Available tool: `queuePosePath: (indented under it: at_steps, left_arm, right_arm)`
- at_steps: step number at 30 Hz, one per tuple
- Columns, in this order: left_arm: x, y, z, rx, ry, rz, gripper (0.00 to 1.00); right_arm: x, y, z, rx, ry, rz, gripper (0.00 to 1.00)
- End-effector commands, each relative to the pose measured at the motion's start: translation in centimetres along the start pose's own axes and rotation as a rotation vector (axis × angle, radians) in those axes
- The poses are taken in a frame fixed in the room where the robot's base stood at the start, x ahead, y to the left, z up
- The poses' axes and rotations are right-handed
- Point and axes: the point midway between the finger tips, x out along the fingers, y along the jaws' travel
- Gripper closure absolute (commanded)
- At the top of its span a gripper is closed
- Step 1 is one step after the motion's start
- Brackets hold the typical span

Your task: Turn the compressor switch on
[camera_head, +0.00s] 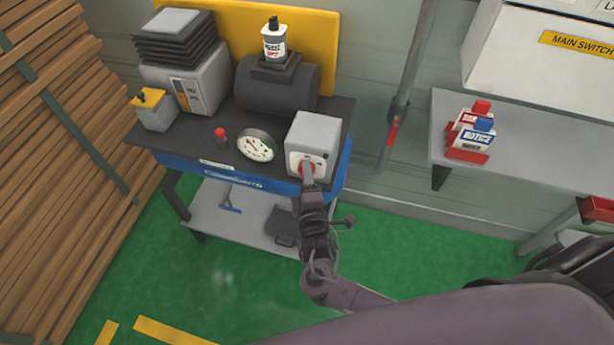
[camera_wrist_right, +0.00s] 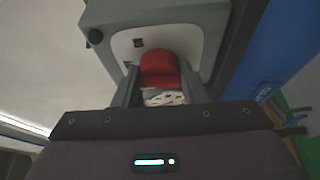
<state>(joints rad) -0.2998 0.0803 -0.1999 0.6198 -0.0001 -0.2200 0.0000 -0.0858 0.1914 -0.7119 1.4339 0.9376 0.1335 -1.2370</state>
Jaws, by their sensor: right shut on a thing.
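The compressor switch is a red knob (camera_wrist_right: 158,68) on the white front plate of a grey box (camera_head: 316,133). The box stands at the right end of the compressor's dark top. In the right wrist view the grey box (camera_wrist_right: 215,20) fills the upper middle. My right gripper (camera_head: 308,178) reaches up to the box front and is shut on the red knob, one finger on each side. In the head view the gripper covers most of the knob, and its exact turn angle is hard to tell. My left gripper is not in view.
A round gauge (camera_head: 256,145) and a small red-topped part (camera_head: 220,136) sit left of the box. A black cylinder (camera_head: 275,88) carrying a bottle (camera_head: 274,42) is behind. A grey table (camera_head: 540,165) stands at right. The green floor (camera_head: 250,260) in front is clear.

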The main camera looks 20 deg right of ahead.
Motion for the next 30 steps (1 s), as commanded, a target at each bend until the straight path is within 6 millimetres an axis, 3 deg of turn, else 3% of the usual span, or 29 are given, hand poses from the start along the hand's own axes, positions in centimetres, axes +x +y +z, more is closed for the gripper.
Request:
queuePosePath:
  at_steps: [8, 30]
  left_arm:
    - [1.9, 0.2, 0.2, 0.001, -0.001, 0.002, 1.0]
    - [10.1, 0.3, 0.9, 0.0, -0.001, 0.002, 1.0]
  right_arm:
    - [-0.1, -0.7, 0.0, 0.125, -0.002, 0.049, 0.85]
    - [0.1, -1.3, -0.2, 0.737, -0.003, 0.304, 0.85]
